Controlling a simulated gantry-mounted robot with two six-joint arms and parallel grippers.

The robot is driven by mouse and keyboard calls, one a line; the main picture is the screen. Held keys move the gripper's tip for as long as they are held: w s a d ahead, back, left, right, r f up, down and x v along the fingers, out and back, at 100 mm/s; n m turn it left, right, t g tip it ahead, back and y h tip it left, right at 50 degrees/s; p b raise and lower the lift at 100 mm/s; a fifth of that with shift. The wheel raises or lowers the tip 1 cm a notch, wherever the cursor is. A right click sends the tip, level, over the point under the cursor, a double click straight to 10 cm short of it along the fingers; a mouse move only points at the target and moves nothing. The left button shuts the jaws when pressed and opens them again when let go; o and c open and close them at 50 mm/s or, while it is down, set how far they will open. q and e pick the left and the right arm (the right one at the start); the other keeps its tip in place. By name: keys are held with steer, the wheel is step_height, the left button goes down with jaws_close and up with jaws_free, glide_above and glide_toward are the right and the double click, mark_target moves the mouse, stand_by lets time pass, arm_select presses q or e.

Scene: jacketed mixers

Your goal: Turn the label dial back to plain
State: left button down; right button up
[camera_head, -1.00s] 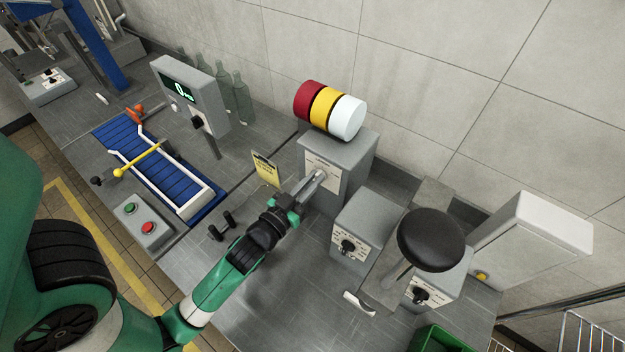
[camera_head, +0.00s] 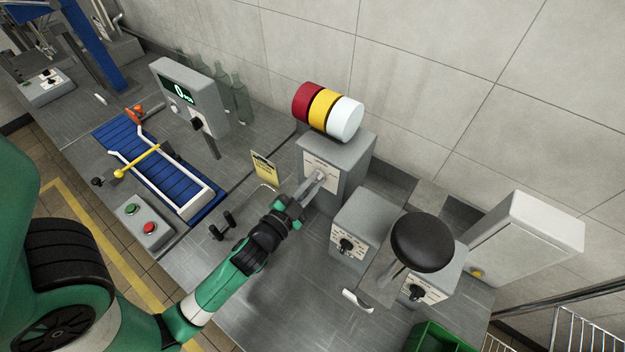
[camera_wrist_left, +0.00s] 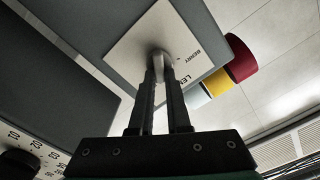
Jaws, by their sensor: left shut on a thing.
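The label dial's grey box (camera_head: 350,160) stands on the bench against the wall, with red, yellow and white rolls (camera_head: 328,110) on top. A white dial plate (camera_head: 320,176) is on its front; in the left wrist view the plate (camera_wrist_left: 125,48) shows "BERRY" and part of another word starting "LE". My left gripper (camera_head: 313,186) is at this plate. In the left wrist view the gripper (camera_wrist_left: 161,72) is shut on the dial knob (camera_wrist_left: 160,58), which its fingertips mostly cover. The knob's pointer direction is hidden. My right gripper is not in view.
Two more dial boxes (camera_head: 362,222) stand to the right, with a black round-topped piece (camera_head: 422,242) above them. A yellow sign (camera_head: 264,169) stands left of the label box. A blue conveyor (camera_head: 160,168) and a button box (camera_head: 145,221) are further left.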

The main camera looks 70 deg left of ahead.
arm_select(q)
steer(key=m, duration=0.4)
steer(key=shift+w+d+f+m+p, duration=0.1)
steer(key=shift+d+m+p, duration=0.05)
steer(key=shift+m+p, duration=0.2)
stand_by(0.4)
steer(key=c, duration=0.9)
jaws_free()
steer(key=shift+f, duration=0.1)
